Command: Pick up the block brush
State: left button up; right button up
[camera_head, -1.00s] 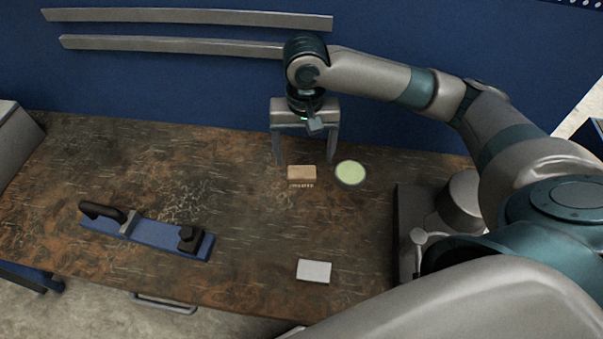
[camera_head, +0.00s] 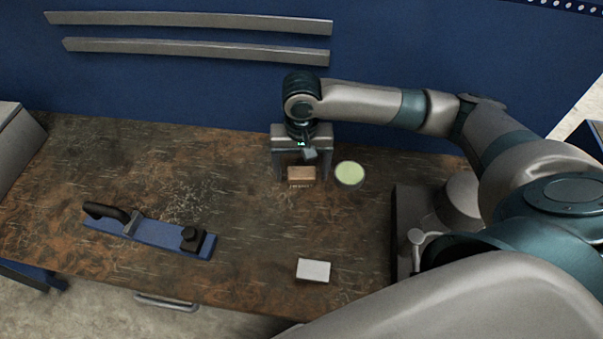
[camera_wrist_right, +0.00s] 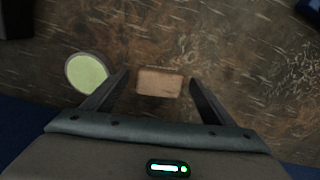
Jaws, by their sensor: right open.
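The block brush (camera_head: 301,174) is a small tan wooden block with bristles showing along its near edge. It lies on the worn brown workbench (camera_head: 250,215) near the back. My right gripper (camera_head: 300,172) is open above the brush, pointing down, with one finger on either side of it in the picture. In the right wrist view the brush (camera_wrist_right: 160,83) sits between the two fingertips of the open gripper (camera_wrist_right: 156,76). I cannot tell whether the fingers touch it. My left gripper is not in view.
A round pale green-topped container (camera_head: 349,173) stands just right of the brush, close to one finger. A white block (camera_head: 313,270) lies nearer the front. A blue tool with dark handles (camera_head: 150,232) lies at left. A dark machine (camera_head: 413,225) stands at right. The blue wall (camera_head: 200,85) is behind.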

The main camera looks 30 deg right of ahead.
jog(key=shift+f, duration=1.05)
jog(key=c, duration=1.2)
